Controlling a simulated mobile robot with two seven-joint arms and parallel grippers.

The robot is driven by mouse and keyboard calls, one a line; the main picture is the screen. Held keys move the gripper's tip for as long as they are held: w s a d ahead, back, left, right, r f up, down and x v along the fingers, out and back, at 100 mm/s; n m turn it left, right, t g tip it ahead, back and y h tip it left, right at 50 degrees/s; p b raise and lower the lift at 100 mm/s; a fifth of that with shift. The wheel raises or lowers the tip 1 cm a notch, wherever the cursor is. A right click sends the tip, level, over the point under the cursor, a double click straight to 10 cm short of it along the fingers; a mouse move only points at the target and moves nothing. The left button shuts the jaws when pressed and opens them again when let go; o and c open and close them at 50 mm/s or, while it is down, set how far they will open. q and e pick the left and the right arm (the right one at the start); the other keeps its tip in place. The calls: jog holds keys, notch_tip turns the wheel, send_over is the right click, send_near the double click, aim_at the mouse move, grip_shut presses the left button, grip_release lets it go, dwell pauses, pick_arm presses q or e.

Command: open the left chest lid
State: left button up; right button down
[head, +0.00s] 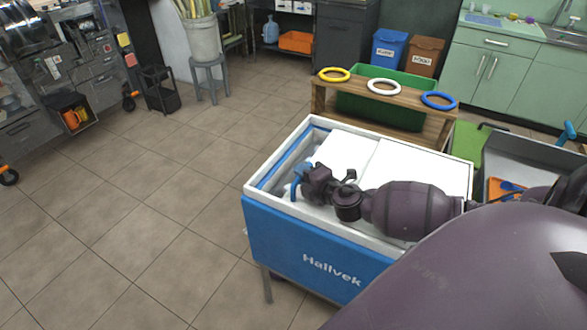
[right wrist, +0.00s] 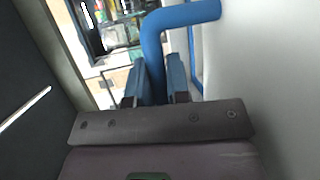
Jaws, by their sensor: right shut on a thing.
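The chest (head: 300,245) is blue with a white rim and the word "Hailvek" on its front. Two white lid panels lie on top: the left lid (head: 342,152) and the right lid (head: 425,170), meeting at a seam. A strip at the chest's left end is uncovered and shows pale inner wall. My right gripper (head: 298,183) is at the left part of the chest top, shut on a blue handle (head: 294,190). In the right wrist view the bent blue handle (right wrist: 154,45) runs between the fingers (right wrist: 160,88). My right arm hides part of the lids. My left gripper is not in view.
A wooden stand (head: 430,125) with yellow, white and blue rings is just behind the chest, by a green bin (head: 385,105). A grey cart (head: 530,160) stands at the right. Tiled floor (head: 150,210) left of the chest is clear.

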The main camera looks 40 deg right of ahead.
jog(key=shift+s+d, duration=0.15)
jog(key=shift+s, duration=0.2)
jog(key=c, duration=1.1)
grip_release()
jog(key=shift+w, duration=0.1)
jog(key=s, duration=0.3)
jog(key=s+r, duration=0.1)
jog(key=s, duration=0.5)
jog(key=shift+s+r+p, duration=0.3)
jog(key=shift+r+p, duration=0.05)
jog(key=shift+s+r, duration=0.15)
jog(key=shift+s, duration=0.4)
